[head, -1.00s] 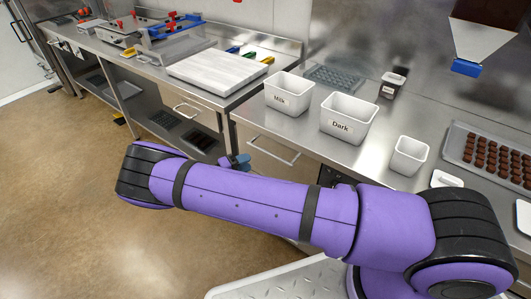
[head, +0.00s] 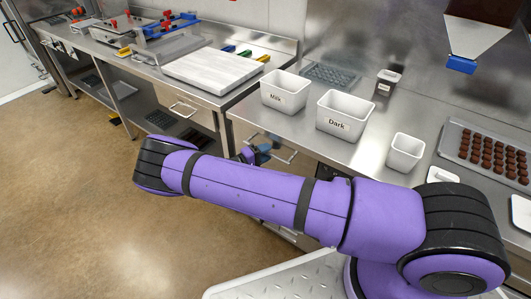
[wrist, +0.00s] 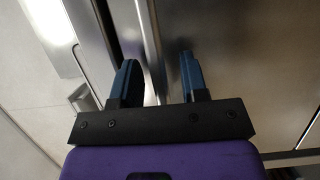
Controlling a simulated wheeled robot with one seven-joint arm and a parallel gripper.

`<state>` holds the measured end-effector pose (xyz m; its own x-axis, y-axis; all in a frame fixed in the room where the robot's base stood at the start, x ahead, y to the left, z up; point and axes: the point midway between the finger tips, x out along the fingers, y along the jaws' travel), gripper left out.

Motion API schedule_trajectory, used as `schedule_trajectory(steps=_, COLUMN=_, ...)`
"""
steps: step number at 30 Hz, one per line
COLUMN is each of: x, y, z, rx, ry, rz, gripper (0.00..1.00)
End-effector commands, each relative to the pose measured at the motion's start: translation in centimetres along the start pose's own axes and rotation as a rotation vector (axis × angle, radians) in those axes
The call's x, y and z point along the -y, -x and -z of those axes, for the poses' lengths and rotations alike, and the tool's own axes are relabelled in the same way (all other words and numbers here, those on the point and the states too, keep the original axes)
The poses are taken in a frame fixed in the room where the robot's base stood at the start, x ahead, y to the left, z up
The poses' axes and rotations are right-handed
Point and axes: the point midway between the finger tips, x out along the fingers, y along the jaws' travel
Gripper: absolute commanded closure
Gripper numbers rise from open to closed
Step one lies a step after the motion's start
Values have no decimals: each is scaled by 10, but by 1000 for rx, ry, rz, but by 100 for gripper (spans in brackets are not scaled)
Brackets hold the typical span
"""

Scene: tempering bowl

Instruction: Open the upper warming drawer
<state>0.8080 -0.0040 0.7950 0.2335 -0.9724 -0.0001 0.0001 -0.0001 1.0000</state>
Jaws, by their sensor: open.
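The drawer front (head: 252,133) is in the steel counter below the Milk tub in the head view. Its bar handle (head: 286,159) shows partly, beside my gripper (head: 262,153), and the drawer looks shut. My forearm hides much of the cabinet below. In the wrist view my gripper (wrist: 160,80) is open, with a blue finger on each side. A long metal bar (wrist: 149,45) runs between the fingers, apparently the handle. Whether either finger touches it I cannot tell.
A Milk tub (head: 285,92), a Dark tub (head: 345,116) and a small white tub (head: 405,152) stand on the counter above. Another drawer handle (head: 183,107) is to the left. The brown floor (head: 70,200) at left is clear.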

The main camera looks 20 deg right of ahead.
Motion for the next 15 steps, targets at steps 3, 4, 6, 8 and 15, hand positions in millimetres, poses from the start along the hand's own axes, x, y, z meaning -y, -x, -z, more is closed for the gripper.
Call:
schedule_trajectory(steps=3, x=0, y=-2, z=0, rx=0, ry=0, rz=0, gripper=60)
schedule_trajectory(steps=4, x=0, y=-2, z=0, rx=0, ry=0, rz=0, gripper=60)
schedule_trajectory(steps=6, x=0, y=-1, z=0, rx=0, ry=0, rz=0, gripper=60)
schedule_trajectory(steps=8, x=0, y=-1, z=0, rx=0, ry=0, rz=0, gripper=60)
schedule_trajectory(steps=15, x=0, y=-1, z=0, rx=0, ry=0, rz=0, gripper=100)
